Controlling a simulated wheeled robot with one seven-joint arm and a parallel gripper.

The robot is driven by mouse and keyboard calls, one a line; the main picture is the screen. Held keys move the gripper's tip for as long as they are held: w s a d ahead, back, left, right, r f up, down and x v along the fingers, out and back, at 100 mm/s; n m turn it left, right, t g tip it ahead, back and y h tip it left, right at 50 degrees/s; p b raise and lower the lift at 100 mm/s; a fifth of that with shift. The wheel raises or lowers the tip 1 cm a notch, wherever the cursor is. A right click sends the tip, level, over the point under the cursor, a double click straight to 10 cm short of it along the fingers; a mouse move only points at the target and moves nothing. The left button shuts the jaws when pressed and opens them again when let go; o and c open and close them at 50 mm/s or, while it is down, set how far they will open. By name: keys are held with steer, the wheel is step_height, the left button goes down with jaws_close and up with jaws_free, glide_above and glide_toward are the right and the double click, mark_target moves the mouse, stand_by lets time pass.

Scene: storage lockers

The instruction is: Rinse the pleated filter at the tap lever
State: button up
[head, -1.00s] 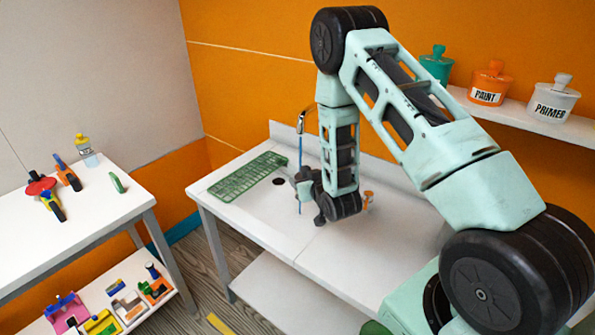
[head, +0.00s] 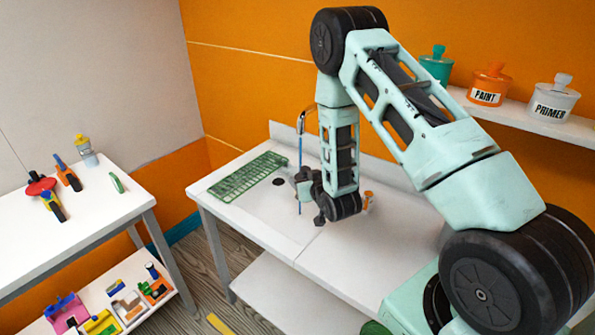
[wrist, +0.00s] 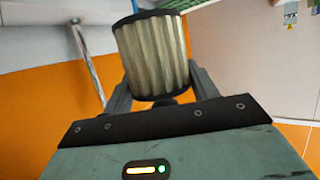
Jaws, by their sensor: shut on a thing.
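The pleated filter (wrist: 152,56), a cream ribbed cylinder with dark end caps, is held between the two fingers of my gripper (wrist: 160,88) in the wrist view. In the head view my gripper (head: 290,175) is beside the tap, above the counter near the dark drain hole (head: 279,181); the filter cannot be made out clearly there. The curved metal tap (head: 302,118) stands at the back of the counter, with a thin blue stream (head: 300,150) below its spout. A small orange object (head: 369,199), possibly the tap lever, is partly hidden behind my arm.
A green rack (head: 247,177) lies on the white counter (head: 258,220) left of the drain. A shelf with labelled pots (head: 553,99) hangs at the right. A side table (head: 95,215) with tools stands at the left. The counter's front is clear.

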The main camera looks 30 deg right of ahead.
steer(key=s+a+r+p, duration=0.1)
steer(key=s+a+r, duration=0.1)
steer(key=s+r, duration=0.2)
steer(key=shift+s, duration=0.3)
stand_by(0.3)
stand_by(0.7)
